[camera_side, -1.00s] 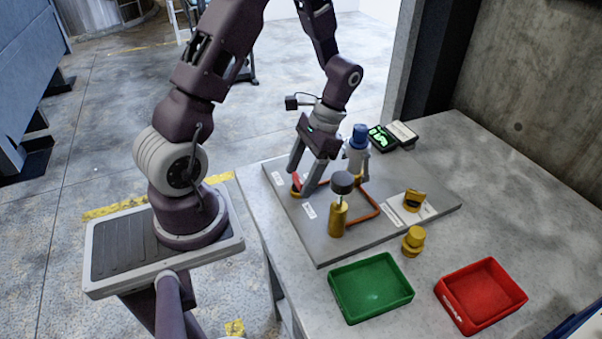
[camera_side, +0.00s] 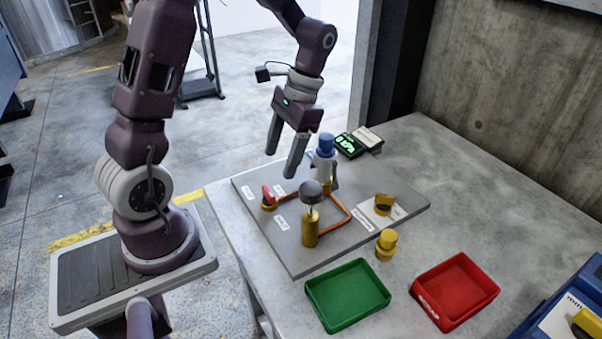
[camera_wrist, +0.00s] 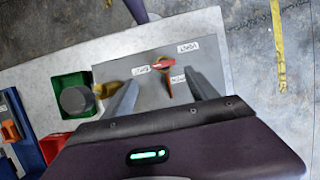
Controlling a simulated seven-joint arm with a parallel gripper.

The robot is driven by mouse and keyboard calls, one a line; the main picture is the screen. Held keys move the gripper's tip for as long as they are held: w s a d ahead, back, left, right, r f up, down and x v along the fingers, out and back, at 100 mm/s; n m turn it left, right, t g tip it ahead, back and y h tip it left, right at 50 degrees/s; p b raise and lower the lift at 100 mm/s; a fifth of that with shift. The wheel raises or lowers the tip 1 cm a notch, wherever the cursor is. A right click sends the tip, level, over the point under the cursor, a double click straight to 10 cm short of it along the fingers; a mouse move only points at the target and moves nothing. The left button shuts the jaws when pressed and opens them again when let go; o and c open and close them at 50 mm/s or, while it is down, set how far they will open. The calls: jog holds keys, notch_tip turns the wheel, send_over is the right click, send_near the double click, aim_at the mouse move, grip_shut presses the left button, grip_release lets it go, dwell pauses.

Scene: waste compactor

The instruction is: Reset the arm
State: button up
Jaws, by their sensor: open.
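My gripper (camera_side: 281,160) is open and empty. It hangs above the left back part of the grey board (camera_side: 289,257), its fingers pointing down. A red-handled knob on a yellow base (camera_side: 268,196) sits on the board just below and left of the fingers, apart from them. The wrist view shows the red handle (camera_wrist: 164,64) between and beyond the two finger ends, with white labels around it. A brass cylinder with a dark round cap (camera_side: 310,220) stands upright on the board. A blue-topped grey fixture (camera_side: 325,160) stands behind it, close to the right finger in the picture.
A green tray (camera_side: 345,318) and a red tray (camera_side: 424,300) lie at the table's front. A yellow knob (camera_side: 386,244) stands near the board's edge, another (camera_side: 384,203) on it. A green-lit display (camera_side: 349,145) is at the back.

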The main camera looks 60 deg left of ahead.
jog(key=s+d+r+t, duration=0.9)
jog(key=s+d+r, duration=0.2)
jog(key=s+r, duration=0.1)
jog(key=shift+d+r, duration=0.3)
jog(key=shift+r, duration=0.45)
jog(key=shift+c, duration=0.2)
